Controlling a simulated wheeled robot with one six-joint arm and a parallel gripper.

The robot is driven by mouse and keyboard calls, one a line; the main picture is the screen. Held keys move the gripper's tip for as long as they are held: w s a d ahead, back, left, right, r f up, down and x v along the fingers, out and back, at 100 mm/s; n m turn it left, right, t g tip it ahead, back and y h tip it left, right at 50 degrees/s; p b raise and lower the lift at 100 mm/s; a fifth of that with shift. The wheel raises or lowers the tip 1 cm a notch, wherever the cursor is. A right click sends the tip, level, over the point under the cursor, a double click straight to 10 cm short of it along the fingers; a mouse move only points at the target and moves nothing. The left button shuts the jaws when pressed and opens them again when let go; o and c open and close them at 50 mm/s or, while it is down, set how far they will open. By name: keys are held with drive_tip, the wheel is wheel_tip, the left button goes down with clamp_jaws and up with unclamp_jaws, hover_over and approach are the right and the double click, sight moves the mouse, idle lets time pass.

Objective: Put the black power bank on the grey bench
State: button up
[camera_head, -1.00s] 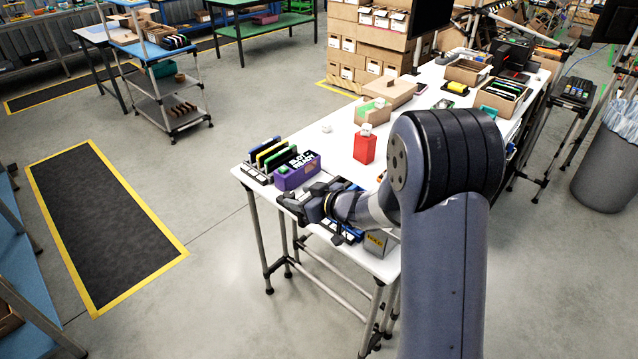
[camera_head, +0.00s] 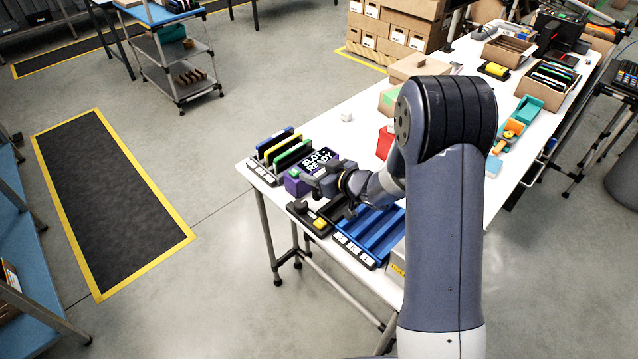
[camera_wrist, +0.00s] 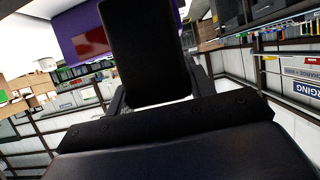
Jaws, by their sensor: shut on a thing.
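In the wrist view a black slab (camera_wrist: 145,50), which looks like the black power bank, stands upright between my fingers. My gripper (camera_wrist: 150,98) is shut on it. In the head view my gripper (camera_head: 318,183) is just beside a purple box (camera_head: 292,186) with a screen reading "SLOT READY", above the near end of the white table. The slab cannot be made out in the head view. I cannot pick out a grey bench with certainty.
A black tray (camera_head: 300,208) with a yellow part and a blue slotted tray (camera_head: 342,239) lie below my arm. A rack of coloured slabs (camera_head: 251,170) is at the table's left corner. A red box (camera_head: 384,143) stands behind. Open floor (camera_head: 225,255) lies left of the table.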

drive_tip(key=shift+f, duration=2.05)
drive_tip(key=shift+f, duration=0.2)
drive_tip(key=o, duration=1.2)
drive_tip(key=shift+c, duration=0.2)
drive_tip(key=shift+r, duration=0.15)
